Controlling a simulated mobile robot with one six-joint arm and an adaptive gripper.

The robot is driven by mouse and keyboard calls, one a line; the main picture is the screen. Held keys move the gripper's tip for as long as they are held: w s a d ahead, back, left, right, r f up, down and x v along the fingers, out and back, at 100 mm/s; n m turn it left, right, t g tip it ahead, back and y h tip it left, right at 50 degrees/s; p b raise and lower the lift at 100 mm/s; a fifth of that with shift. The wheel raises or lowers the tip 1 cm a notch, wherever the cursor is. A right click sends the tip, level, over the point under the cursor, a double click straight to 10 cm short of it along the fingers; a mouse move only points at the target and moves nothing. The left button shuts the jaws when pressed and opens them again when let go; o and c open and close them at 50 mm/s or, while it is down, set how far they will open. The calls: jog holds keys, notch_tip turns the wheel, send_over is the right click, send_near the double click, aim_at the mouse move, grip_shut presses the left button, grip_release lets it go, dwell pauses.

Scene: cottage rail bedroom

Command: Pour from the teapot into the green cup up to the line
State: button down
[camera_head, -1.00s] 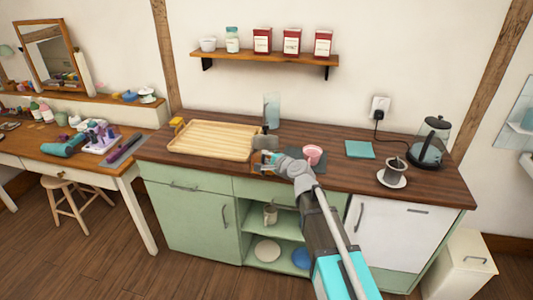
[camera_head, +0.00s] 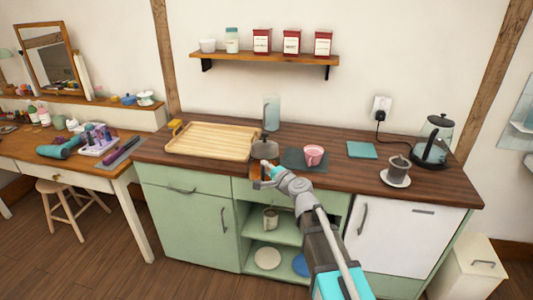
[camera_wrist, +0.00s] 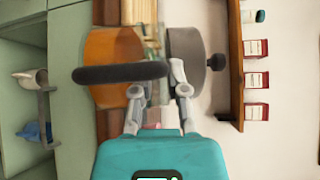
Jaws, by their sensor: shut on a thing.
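The teapot (camera_head: 265,150) has a glass body, amber tea inside and a grey lid with a dark knob. My gripper (camera_head: 266,179) is shut on its dark handle (camera_wrist: 120,73), near the counter's front edge. The wrist view, turned sideways, shows the amber tea (camera_wrist: 113,52) and the lid (camera_wrist: 188,62). The teapot looks upright. I cannot tell its height above the counter. A pink cup (camera_head: 314,155) stands on a dark mat to its right. A dark grey cup (camera_head: 399,170) stands on a white saucer further right. No clearly green cup or fill line shows.
A wooden tray (camera_head: 208,140) lies left of the teapot. A tall glass (camera_head: 271,112) stands behind it. A teal cloth (camera_head: 361,150) and an electric kettle (camera_head: 435,143) are on the right. The counter is clear between mat and cloth.

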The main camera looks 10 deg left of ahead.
jog(key=shift+f, duration=0.15)
dwell(0.5)
jog(key=shift+s+f+b, duration=0.3)
jog(key=shift+f+b, duration=0.1)
jog(key=shift+b, duration=0.35)
jog(key=shift+s+f+t+y+b, duration=0.1)
jog(key=shift+f+t+y+b, duration=0.2)
jog(key=shift+b, duration=0.15)
jog(key=shift+s+f+n+b, duration=0.3)
jog(key=shift+n+b, duration=0.1)
jog(key=shift+b, duration=0.3)
jog(key=shift+s+d+f+n+b, duration=0.1)
jog(key=shift+s+f+n+b, duration=0.2)
jog(key=shift+b, duration=0.5)
jog(key=shift+f+t+y, duration=0.1)
jog(key=shift+t+y, duration=0.3)
